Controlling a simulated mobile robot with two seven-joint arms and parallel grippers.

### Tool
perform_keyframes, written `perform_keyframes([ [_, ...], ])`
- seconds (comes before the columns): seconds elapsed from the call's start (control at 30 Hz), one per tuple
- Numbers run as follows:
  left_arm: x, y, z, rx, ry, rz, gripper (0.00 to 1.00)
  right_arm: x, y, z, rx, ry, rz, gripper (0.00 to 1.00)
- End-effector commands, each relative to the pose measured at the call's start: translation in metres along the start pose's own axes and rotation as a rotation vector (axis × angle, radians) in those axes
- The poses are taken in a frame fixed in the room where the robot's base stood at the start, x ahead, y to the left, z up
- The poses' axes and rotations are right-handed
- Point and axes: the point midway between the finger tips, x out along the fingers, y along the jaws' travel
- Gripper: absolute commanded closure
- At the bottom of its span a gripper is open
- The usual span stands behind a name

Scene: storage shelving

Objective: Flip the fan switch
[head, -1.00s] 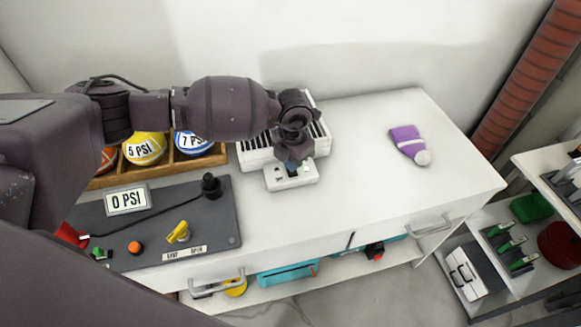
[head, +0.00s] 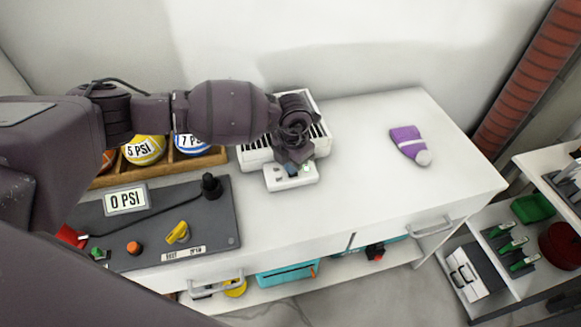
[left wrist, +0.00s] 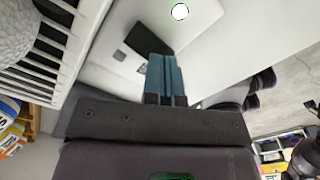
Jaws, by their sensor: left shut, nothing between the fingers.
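The white slatted fan unit (head: 255,154) stands on the white cabinet top, partly hidden behind my left arm. Its white switch box (head: 290,184) sits at its front. In the left wrist view, the box (left wrist: 205,38) has a dark rocker switch (left wrist: 141,37) and a round white spot ringed in green. My left gripper (head: 298,165) is over the box. Its blue fingers (left wrist: 164,73) are shut, empty, and overlap the rocker's near edge; I cannot tell whether they touch it. My right gripper is not in view.
A grey panel (head: 215,235) with a yellow valve, buttons and a 0 PSI display lies left. A wooden rack (head: 215,158) of balls stands behind it. A purple-and-white object (head: 407,142) lies right; the cabinet top (head: 350,165) between is clear. Shelving (head: 535,165) stands far right.

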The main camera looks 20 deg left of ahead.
Motion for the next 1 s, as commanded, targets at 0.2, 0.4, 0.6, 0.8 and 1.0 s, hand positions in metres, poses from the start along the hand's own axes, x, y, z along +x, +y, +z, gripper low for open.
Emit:
perform_keyframes([
  [0.2,0.003,0.0,0.0,0.0,0.001,0.0,1.0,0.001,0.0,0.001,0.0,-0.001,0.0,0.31],
  [0.4,0.006,0.0,0.0,0.0,0.001,0.0,1.0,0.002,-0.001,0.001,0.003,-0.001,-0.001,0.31],
  [0.6,0.008,0.0,0.0,0.0,0.001,0.0,1.0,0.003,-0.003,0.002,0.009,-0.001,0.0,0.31],
  [0.8,0.011,0.0,0.0,0.0,0.001,0.0,1.0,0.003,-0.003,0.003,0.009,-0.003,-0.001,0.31],
  [1.0,0.013,0.0,0.0,0.0,0.001,0.0,1.0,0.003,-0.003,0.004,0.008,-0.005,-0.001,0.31],
])
